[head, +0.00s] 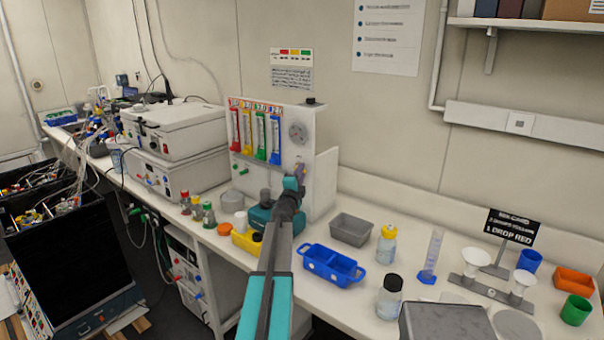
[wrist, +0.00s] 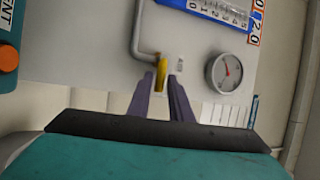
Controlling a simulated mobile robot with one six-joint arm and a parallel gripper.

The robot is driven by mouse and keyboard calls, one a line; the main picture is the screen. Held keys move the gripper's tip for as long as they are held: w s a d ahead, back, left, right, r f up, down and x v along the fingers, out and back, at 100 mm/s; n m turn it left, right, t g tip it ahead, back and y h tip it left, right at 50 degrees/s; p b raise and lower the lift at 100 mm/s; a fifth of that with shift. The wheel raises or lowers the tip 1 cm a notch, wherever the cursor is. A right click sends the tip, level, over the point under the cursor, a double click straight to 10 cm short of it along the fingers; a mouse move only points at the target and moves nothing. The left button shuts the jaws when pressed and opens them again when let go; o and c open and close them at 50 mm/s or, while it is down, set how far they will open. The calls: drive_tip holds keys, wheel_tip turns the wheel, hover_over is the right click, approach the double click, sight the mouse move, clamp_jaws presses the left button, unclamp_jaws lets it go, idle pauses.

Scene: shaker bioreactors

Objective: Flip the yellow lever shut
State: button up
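In the wrist view the yellow lever (wrist: 162,72) hangs down at the lower end of a grey pipe (wrist: 138,30) on the pale panel. My gripper (wrist: 166,77) has its two purple fingers apart with a narrow gap. The lever shows at the fingertips, close to the left finger. I cannot tell whether they touch. In the head view my gripper (head: 299,170) is at the front of the white flowmeter panel (head: 322,165), below its round gauge (head: 297,132). The lever is hidden there behind my gripper.
The gauge (wrist: 223,72) is right of the lever in the wrist view. Coloured flowmeter tubes (head: 260,135) stand left of my gripper. Below and around my arm are a yellow tray (head: 246,243), a blue tray (head: 331,266), a grey bin (head: 351,229) and bottles (head: 386,245).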

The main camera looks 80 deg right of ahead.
drive_tip(key=shift+o, duration=0.9)
drive_tip(key=shift+a, duration=0.15)
drive_tip(key=w+a+f+b, duration=0.1)
drive_tip(key=a+b, duration=0.3)
drive_tip(key=a, duration=0.9)
drive_tip(key=shift+w+f, duration=0.2)
drive_tip(key=shift+f, duration=0.5)
drive_tip(key=shift+a, duration=0.1)
